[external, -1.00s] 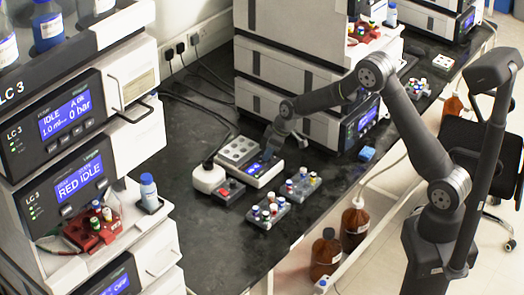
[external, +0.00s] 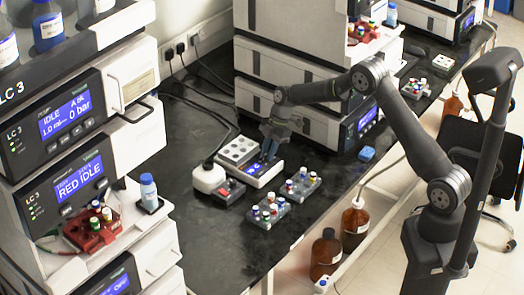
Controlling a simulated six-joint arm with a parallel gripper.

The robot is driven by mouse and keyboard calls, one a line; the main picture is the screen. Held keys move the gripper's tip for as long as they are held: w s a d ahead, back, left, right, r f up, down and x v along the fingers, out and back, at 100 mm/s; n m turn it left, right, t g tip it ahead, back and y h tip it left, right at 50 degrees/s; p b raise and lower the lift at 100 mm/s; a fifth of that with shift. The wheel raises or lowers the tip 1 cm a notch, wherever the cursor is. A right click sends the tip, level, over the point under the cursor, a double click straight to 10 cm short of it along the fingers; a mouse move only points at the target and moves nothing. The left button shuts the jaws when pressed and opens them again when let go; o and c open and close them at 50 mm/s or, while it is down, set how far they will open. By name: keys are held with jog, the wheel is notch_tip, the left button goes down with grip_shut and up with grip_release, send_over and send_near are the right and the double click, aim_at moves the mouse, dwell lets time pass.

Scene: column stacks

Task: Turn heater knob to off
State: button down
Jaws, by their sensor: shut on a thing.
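The heater is a small white unit on the black bench, with a grey block with round wells (external: 238,151) at its back and a white front panel (external: 258,182) with a blue display. My gripper (external: 268,158) points down at the heater's front panel, at its right side. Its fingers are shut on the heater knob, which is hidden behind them. The knob's setting cannot be read at this size.
A white rounded device (external: 207,178) and a small grey box with a red part (external: 229,191) stand left of the heater. Two vial racks (external: 268,212) (external: 299,186) stand in front and right. Instrument stacks flank the bench. Bare bench lies at the front left.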

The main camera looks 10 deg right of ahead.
jog(key=n+h, duration=0.1)
jog(key=n, duration=0.1)
jog(key=n+g, duration=0.1)
jog(key=n, duration=0.2)
jog(key=shift+w+n+h, duration=0.15)
jog(key=shift+n+h, duration=0.15)
jog(key=shift+h, duration=0.1)
jog(key=n+h, duration=0.1)
jog(key=n, duration=0.1)
jog(key=n+h, duration=0.1)
jog(key=n, duration=0.2)
jog(key=shift+a+g, duration=0.2)
jog(key=shift+g, duration=0.2)
jog(key=shift+n, duration=0.4)
jog(key=c, duration=1.2)
grip_release()
jog(key=shift+c, duration=0.2)
jog(key=shift+r, duration=0.1)
jog(key=v, duration=1.1)
jog(key=shift+w+r, duration=0.25)
jog(key=shift+r, duration=0.1)
jog(key=shift+f, duration=0.1)
